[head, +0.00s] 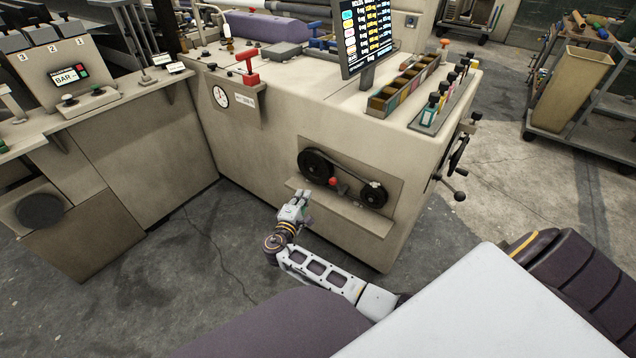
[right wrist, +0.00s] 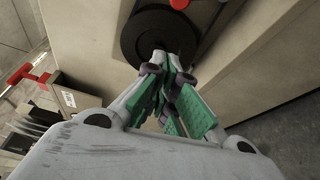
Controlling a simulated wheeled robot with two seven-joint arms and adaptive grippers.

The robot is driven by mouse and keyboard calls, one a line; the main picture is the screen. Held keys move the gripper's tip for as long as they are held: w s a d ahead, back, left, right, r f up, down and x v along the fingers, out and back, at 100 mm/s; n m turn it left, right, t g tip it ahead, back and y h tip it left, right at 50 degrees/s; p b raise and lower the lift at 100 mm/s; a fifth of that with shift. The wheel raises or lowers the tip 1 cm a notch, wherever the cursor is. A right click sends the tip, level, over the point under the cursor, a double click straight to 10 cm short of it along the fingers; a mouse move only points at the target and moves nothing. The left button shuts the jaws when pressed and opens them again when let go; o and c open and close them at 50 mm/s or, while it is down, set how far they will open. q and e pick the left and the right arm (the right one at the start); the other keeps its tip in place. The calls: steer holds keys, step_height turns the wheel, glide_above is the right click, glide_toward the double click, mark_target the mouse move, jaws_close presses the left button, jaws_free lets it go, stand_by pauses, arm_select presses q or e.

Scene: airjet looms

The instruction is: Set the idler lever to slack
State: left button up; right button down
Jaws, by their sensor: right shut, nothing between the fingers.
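The idler lever (head: 334,182) shows its red knob between a large black pulley (head: 316,166) and a smaller black pulley (head: 374,195) on the machine's front panel. A belt runs around the pulleys. My right gripper (head: 304,194) is in front of and just below the large pulley, left of the lever. It is shut and empty. In the right wrist view, the gripper (right wrist: 167,70) has the large pulley (right wrist: 150,35) behind its tips. A red knob (right wrist: 180,3) is cut by the top edge. The lever's arm is hard to make out. My left gripper is not in view.
A ledge (head: 335,208) sticks out below the pulleys. A red handle (head: 248,68) and a gauge (head: 221,96) sit up to the left. A handwheel (head: 457,155) is on the machine's right side. The floor in front of the panel is clear.

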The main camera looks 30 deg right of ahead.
steer(key=shift+d, duration=0.1)
